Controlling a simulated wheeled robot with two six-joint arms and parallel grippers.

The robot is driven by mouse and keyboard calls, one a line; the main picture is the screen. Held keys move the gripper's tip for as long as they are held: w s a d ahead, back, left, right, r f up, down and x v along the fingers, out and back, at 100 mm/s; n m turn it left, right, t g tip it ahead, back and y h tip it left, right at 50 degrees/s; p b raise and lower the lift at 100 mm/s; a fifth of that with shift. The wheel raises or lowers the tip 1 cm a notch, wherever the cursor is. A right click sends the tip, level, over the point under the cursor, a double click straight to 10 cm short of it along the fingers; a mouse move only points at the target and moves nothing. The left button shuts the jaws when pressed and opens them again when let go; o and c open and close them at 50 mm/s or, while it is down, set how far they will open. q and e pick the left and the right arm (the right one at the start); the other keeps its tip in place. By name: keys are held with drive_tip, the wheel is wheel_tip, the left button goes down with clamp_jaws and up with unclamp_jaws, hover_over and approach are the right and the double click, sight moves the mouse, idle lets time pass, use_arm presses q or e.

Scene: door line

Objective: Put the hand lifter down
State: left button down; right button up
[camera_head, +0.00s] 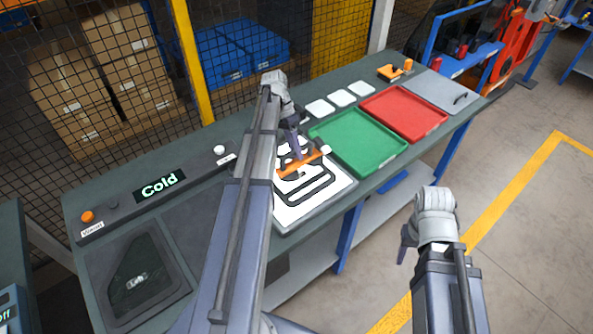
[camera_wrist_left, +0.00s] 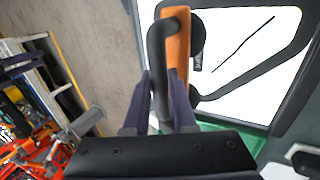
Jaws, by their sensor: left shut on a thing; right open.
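The hand lifter is an orange bar (camera_head: 303,163) with a black handle; both its orange bar (camera_wrist_left: 177,50) and its dark handle show in the left wrist view. My left gripper (camera_head: 298,150) is shut on the lifter's handle. The lifter is over a white panel with black outlines (camera_head: 285,215) on the bench; whether it touches the panel I cannot tell. In the left wrist view the fingers of my left gripper (camera_wrist_left: 162,95) are around the handle. My right gripper (camera_head: 405,250) is open and empty, over the floor in front of the bench.
A green tray (camera_head: 385,155) and a red tray (camera_head: 430,125) lie right of the panel. Small white plates (camera_head: 341,98) lie behind them, with an orange item (camera_head: 390,73) farther right. A display reading Cold (camera_head: 160,186) is at left. Mesh fencing stands behind the bench.

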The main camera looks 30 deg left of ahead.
sight(295, 160)
use_arm(q)
drive_tip(key=shift+f+b, duration=2.55)
drive_tip(key=shift+f, duration=0.6)
drive_tip(key=shift+r, duration=0.1)
drive_tip(key=c, duration=0.7)
unclamp_jaws()
drive_tip(key=shift+c, duration=0.2)
drive_tip(key=shift+w+a+r+p, duration=0.1)
drive_tip(key=shift+a+r+p, duration=0.05)
drive_tip(key=shift+r+p, duration=0.4)
drive_tip(key=p+v, duration=0.9)
drive_tip(key=v, duration=0.2)
drive_tip(key=shift+p, duration=0.4)
